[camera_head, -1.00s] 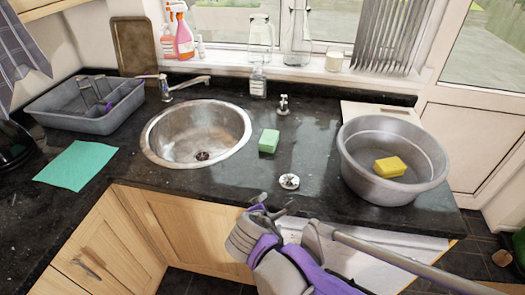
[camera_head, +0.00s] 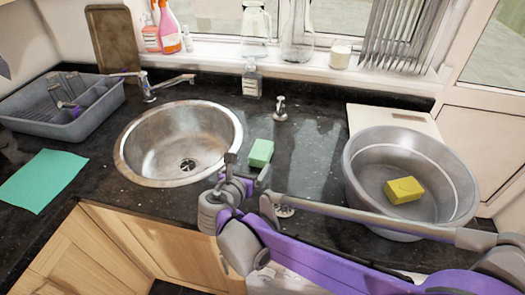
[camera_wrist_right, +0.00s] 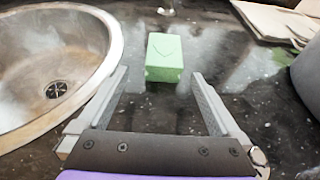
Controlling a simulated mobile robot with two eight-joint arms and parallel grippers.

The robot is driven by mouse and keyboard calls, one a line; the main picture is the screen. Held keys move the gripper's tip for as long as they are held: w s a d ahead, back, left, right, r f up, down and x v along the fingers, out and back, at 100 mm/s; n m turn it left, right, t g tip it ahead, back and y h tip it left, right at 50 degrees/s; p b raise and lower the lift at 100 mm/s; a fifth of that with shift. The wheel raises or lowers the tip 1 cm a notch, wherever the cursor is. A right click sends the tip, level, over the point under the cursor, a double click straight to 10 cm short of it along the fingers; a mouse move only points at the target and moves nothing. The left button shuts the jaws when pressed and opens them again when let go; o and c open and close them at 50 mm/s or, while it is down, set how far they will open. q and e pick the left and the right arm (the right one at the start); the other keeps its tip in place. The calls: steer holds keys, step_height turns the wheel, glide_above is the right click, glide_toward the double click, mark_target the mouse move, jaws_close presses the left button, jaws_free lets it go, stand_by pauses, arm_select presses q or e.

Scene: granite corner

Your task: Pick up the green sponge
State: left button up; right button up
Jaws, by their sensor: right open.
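The green sponge (camera_head: 261,152) lies on the dark granite counter just right of the round sink. It also shows in the right wrist view (camera_wrist_right: 164,57), ahead of the fingers and roughly centred between them. My right gripper (camera_head: 247,168) is at the counter's front side, close to the sponge on its near side. In the right wrist view its two fingers (camera_wrist_right: 160,88) are spread apart with nothing between them, and the sponge is a short way beyond the tips. My left gripper is not in view.
The metal sink (camera_head: 180,142) is left of the sponge. A grey basin (camera_head: 362,185) holding a yellow sponge (camera_head: 404,190) stands at the right. A soap bottle (camera_head: 252,82) and a metal fitting (camera_head: 280,108) stand behind. A teal cloth (camera_head: 42,180) and dish rack (camera_head: 75,125) are left.

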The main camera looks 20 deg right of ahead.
mark_target(258, 157)
steer(key=x, duration=0.2)
steer(key=shift+w+d+f, duration=0.1)
steer(key=shift+w+d, duration=0.05)
steer(key=shift+d, duration=0.05)
steer(key=x, duration=0.4)
steer(key=shift+w+d, duration=0.15)
steer(key=shift+d, duration=0.45)
steer(key=shift+w+d+f, duration=0.1)
steer(key=shift+w+d, duration=0.2)
steer(key=shift+w, duration=0.1)
steer(key=c, duration=1.3)
step_height(258, 157, up, 10)
steer(key=shift+a+p, duration=0.1)
steer(key=shift+p, duration=0.55)
steer(key=a+f+n+y+p, duration=0.1)
steer(key=a+f, duration=0.1)
steer(key=a+f+n+t+y+p, duration=0.1)
steer(key=a+f+p, duration=0.1)
steer(key=w+a+f+n+t+y+p, duration=0.1)
steer(key=a+f+n+y+p, duration=0.1)
steer(key=shift+a+f, duration=0.2)
steer(key=shift+f, duration=0.1)
steer(key=shift+s+a+f+n+t+y+p, duration=0.25)
steer(key=shift+a+f+n+t+y+p, duration=0.05)
steer(key=shift+a+f+n+y+p, duration=0.1)
